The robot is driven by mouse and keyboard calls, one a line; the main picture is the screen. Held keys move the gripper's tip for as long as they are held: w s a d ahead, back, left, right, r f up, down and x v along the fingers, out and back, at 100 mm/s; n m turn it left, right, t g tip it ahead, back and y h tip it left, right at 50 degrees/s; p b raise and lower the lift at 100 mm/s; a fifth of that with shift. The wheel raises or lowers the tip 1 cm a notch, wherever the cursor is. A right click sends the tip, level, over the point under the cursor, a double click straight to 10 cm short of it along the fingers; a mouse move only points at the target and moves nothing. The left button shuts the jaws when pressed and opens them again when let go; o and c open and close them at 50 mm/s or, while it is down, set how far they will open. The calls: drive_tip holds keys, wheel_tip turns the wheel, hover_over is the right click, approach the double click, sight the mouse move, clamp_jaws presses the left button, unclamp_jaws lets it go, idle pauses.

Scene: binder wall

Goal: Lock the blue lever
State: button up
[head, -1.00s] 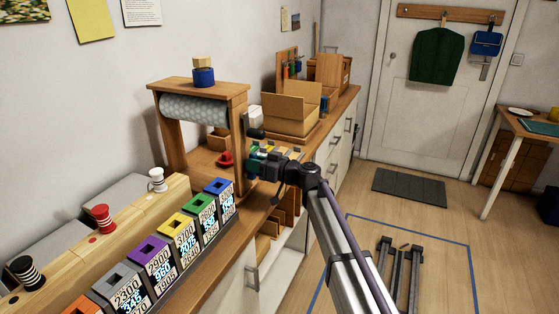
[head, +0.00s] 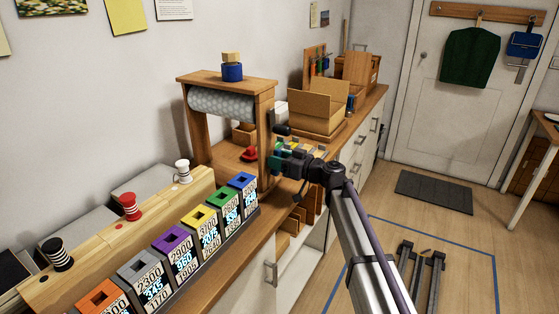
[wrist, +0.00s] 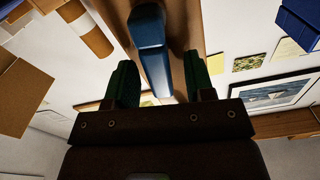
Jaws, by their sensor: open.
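A blue lever (wrist: 152,45) shows in the wrist view, lying along a wooden post (wrist: 182,38). My gripper (wrist: 158,88) is open, with one green finger on each side of the lever's near end. I cannot tell whether either finger touches it. In the head view my gripper (head: 276,160) is at the right post (head: 264,130) of a wooden roll stand on the counter. I cannot make out the lever there; the gripper is in front of that part of the post.
Several coloured bins (head: 200,228) line the counter's front edge, left of my gripper. A plank (head: 100,245) with black, red and white spools stands behind them. A red object (head: 249,154) lies under the roll stand. An open cardboard box (head: 318,102) is beyond it. The floor at right is mostly clear.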

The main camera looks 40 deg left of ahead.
drive_tip(key=w+d, duration=0.1)
drive_tip(key=d, duration=0.9)
drive_tip(key=shift+w+d, duration=0.35)
drive_tip(key=shift+w, duration=0.05)
